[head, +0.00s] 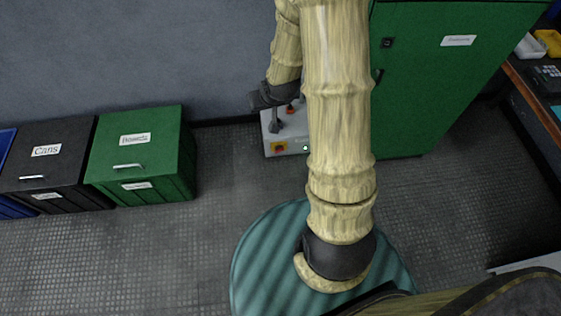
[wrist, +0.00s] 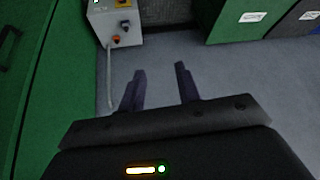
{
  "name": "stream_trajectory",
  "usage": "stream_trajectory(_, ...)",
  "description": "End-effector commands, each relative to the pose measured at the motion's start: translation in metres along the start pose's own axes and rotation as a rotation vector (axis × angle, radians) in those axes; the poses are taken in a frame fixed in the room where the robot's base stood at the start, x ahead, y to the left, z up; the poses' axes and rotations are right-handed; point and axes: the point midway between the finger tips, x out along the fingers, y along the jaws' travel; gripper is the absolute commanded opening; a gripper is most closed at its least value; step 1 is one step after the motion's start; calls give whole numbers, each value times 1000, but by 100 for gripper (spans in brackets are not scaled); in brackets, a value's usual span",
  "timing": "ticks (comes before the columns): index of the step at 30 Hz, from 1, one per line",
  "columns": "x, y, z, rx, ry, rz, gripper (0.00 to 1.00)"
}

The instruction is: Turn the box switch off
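The box (head: 292,137) is a light grey case on the floor in the head view, beside the green cabinet. Its front bears a yellow and red switch (head: 279,148) and a lit green lamp (head: 305,147). In the wrist view the box (wrist: 116,24) is at the top left, with the switch (wrist: 123,3) cut by the top edge. The switch handle's position is too small to tell. My gripper (wrist: 160,68) is open and empty, its two dark fingers apart. In the head view it is over the back of the box, partly hiding it; contact cannot be told.
The green cabinet (head: 430,90) stands right of the box. A green bin (head: 140,155) and a black bin (head: 48,165) stand at the left. A grey cable (wrist: 109,80) runs from an orange fitting (wrist: 120,39) on the box. The floor before the box is clear.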

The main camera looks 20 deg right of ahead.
Motion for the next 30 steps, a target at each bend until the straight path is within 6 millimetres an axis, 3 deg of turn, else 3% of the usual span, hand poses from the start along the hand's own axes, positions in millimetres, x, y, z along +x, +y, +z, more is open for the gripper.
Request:
stream_trajectory(1, 37, 5, 13, 13, 15, -12, 34)
stream_trajectory(9, 152, 20, 36, 87, 136, -86, 34)
stream_trajectory(21, 309, 42, 87, 259, 338, -206, 34)
stream_trajectory(30, 413, 63, 134, 433, 513, -282, 34)
